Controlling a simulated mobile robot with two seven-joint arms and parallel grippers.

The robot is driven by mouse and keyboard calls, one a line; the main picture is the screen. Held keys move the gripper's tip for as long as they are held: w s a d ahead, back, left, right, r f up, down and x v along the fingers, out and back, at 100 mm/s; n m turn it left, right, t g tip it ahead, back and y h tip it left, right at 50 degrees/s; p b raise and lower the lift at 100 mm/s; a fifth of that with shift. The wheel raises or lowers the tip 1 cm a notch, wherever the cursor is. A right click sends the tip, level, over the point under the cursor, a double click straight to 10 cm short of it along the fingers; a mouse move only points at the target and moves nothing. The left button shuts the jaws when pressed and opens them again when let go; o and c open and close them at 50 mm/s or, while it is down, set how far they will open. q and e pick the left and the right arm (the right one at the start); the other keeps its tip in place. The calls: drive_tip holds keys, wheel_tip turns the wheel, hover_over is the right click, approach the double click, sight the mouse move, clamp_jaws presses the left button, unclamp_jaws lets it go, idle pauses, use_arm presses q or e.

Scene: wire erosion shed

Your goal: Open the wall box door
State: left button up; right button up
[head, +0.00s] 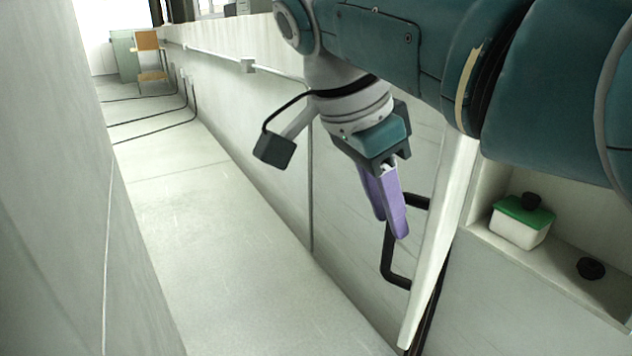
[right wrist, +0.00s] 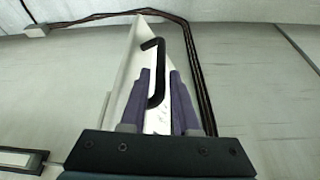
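The wall box door (head: 442,235) is a pale panel standing open, swung out from the wall box. Its black bar handle (head: 388,262) is on the face turned to the left. The door (right wrist: 122,75) and handle (right wrist: 158,75) also show in the right wrist view. My right gripper (head: 388,222) has purple fingers near the handle. In the right wrist view its fingers (right wrist: 158,85) are apart, with the handle's lower part showing in the gap between them; I cannot tell whether they touch it. My left gripper is out of view.
Inside the wall box (head: 545,260) stand a white container with a green lid (head: 522,222) and a dark round knob-like item (head: 591,268). A conduit (head: 311,190) runs along the wall. The floor (head: 220,260) is mostly clear; a chair (head: 151,55) stands far off.

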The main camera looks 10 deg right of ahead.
drive_tip(key=v, duration=0.4)
drive_tip(key=shift+c, duration=0.3)
